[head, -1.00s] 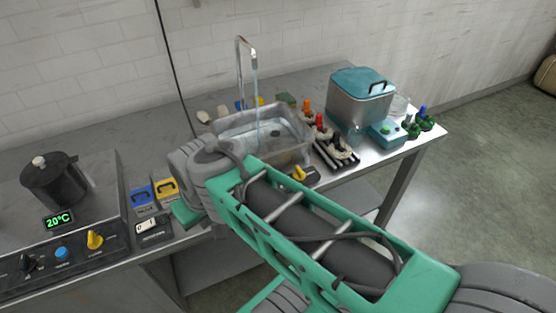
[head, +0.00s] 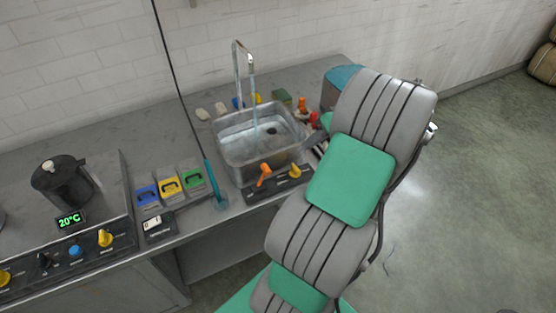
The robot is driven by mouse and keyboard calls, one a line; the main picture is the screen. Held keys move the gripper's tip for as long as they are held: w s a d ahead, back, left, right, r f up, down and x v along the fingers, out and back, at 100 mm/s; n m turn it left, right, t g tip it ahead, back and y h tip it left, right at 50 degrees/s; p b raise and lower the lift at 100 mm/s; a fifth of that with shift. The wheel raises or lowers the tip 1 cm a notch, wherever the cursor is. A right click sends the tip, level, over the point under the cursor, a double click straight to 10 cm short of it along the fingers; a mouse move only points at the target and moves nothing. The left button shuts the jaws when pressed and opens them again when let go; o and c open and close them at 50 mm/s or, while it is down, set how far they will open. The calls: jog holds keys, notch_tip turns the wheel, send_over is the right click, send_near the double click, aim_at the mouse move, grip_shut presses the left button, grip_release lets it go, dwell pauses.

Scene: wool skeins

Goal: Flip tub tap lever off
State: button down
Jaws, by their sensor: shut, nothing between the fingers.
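A dark panel (head: 278,183) sits at the tub's front edge. It carries an orange lever (head: 264,174), standing up and tilted, and a yellow lever or knob (head: 295,171). No label shows which is the tub tap lever. My arm rises to the right of the panel, apart from both levers. My gripper is not visible.
Left of the tub are blue, yellow and green clipped blocks (head: 170,183), a teal stick in a small glass (head: 220,203) and a scale (head: 155,227). A dark pot (head: 60,182) stands farther left. My arm hides most of the teal-lidded container (head: 340,78) and the bench's right end.

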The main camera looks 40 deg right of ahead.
jog(key=p, duration=0.2)
send_near(262, 177)
jog(key=shift+w+d+f, duration=0.8)
jog(key=shift+w+f, duration=0.55)
jog(key=shift+f, duration=0.35)
jog(key=shift+r, duration=0.1)
